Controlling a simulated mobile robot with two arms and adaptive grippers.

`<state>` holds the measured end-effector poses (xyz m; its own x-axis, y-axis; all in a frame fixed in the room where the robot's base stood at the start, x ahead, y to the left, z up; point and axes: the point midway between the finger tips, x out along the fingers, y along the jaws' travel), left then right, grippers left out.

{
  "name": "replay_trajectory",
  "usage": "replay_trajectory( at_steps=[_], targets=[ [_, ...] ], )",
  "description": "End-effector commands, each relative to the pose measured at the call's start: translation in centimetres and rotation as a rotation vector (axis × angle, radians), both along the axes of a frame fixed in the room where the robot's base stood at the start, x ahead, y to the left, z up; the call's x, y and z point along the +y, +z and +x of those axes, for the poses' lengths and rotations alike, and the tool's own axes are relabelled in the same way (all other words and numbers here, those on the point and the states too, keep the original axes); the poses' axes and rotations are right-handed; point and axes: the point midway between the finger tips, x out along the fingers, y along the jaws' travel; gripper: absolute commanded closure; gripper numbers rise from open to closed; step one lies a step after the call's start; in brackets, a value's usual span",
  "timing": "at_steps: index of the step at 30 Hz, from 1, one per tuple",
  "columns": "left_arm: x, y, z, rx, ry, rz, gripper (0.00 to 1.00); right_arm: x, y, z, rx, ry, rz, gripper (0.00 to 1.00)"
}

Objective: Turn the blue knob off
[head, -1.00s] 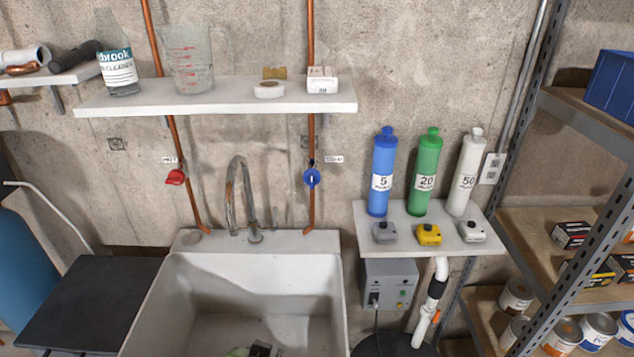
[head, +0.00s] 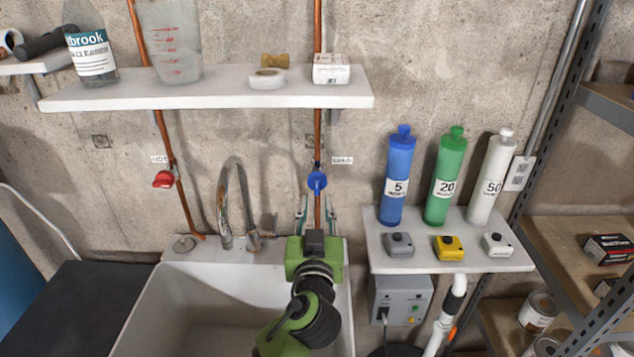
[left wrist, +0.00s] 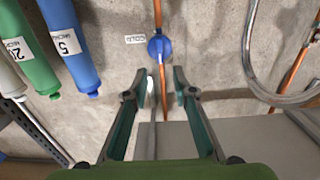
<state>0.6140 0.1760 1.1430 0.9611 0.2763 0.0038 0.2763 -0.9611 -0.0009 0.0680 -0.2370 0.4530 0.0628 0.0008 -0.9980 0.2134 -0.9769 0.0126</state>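The blue knob (head: 317,181) sits on the copper pipe at the right of the faucet, under the white shelf, beside a small "COLD" label (head: 342,160). It also shows in the left wrist view (left wrist: 160,46), upside down, just beyond the fingertips. My left gripper (head: 317,203) is in front of the sink's back edge, just below the knob. In the left wrist view its two fingers (left wrist: 165,80) are apart with nothing between them but the pipe behind, and they do not appear to touch the knob. My right gripper is not in view.
A red knob (head: 163,179) is on the left pipe. The faucet (head: 226,205) rises left of my gripper. A white shelf (head: 220,100) is above. A small shelf (head: 470,256) with blue, green and white cylinders is to the right. The sink (head: 180,310) lies below.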

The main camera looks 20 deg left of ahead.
Motion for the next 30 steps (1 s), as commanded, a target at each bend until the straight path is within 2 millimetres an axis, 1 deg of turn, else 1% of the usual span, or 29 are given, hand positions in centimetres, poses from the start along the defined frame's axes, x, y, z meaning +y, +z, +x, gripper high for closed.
replay_trajectory(
  at_steps=[1,4,9,12,15,24,26,27,30],
  targets=[
    [0.4,0.5,1.2,0.000,0.002,0.005,0.75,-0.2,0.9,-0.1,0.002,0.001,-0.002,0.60],
    [0.9,0.4,3.1,0.001,0.001,0.004,0.75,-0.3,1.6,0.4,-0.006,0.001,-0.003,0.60],
    [1.6,0.2,5.5,0.002,0.001,0.001,0.75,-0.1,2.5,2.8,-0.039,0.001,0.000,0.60],
    [1.8,0.1,6.3,0.003,0.001,0.000,0.75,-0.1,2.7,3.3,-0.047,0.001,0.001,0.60],
    [2.0,0.0,6.8,0.003,0.000,0.000,0.75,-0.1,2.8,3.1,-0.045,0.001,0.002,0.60],
    [2.0,-0.1,6.9,0.003,0.000,-0.001,0.75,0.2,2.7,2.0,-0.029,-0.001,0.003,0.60],
    [2.0,-0.1,6.9,0.003,0.000,-0.001,0.91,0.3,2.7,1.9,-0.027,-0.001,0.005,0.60],
    [2.0,-0.1,6.9,0.003,0.000,-0.001,1.00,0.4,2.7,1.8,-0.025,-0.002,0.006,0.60],
    [2.0,-0.1,6.9,0.003,0.000,-0.001,1.00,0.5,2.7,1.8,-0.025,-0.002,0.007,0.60]
  ],
)
